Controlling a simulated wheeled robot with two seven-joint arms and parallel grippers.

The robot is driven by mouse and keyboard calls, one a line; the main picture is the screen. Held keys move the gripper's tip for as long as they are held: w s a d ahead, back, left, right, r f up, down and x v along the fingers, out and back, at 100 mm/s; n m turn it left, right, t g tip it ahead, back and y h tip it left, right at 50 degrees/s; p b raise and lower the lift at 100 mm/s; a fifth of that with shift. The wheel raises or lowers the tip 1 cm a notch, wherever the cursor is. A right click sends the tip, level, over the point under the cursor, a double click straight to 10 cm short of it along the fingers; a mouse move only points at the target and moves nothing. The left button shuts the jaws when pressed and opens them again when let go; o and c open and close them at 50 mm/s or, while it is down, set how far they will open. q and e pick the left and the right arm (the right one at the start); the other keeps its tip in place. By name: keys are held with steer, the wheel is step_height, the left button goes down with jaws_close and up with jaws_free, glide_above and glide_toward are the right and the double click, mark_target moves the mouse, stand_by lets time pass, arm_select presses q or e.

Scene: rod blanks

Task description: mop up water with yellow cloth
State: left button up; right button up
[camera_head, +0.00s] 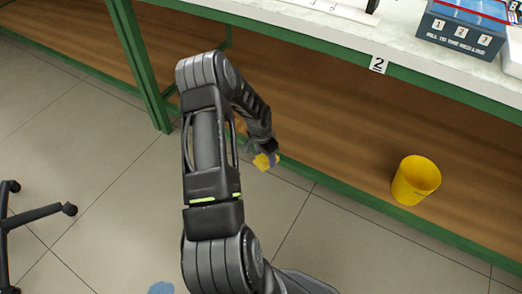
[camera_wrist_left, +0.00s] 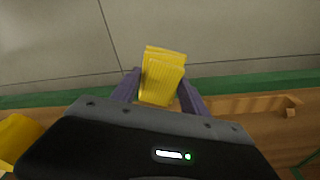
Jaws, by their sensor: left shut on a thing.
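My left gripper (camera_head: 262,150) is shut on a folded yellow cloth (camera_head: 266,161), held near the green front edge of the low shelf. In the left wrist view the cloth (camera_wrist_left: 162,75) sits between the two fingers of my left gripper (camera_wrist_left: 160,88). A bluish patch (camera_head: 161,288), which looks like the water, lies on the tiled floor at the bottom edge of the head view, partly cut off. My right gripper is not in view.
A yellow bucket (camera_head: 415,180) stands on the wooden lower shelf (camera_head: 330,160) at the right. A green table leg (camera_head: 141,70) stands at upper left. A dark wheeled chair base (camera_head: 35,215) is at far left. The tiled floor (camera_head: 100,180) between is clear.

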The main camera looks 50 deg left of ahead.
arm_select(q)
steer(key=w+d+r, duration=0.3)
steer(key=d+r, duration=0.7)
steer(key=r, duration=0.1)
steer(key=w+d+r, duration=0.4)
steer(key=d+r, duration=0.7)
steer(key=r, duration=0.1)
steer(key=w+d+r, duration=0.4)
steer(key=d+r, duration=0.7)
steer(key=r, duration=0.1)
steer(key=shift+w, duration=0.15)
steer(key=shift+d, duration=0.1)
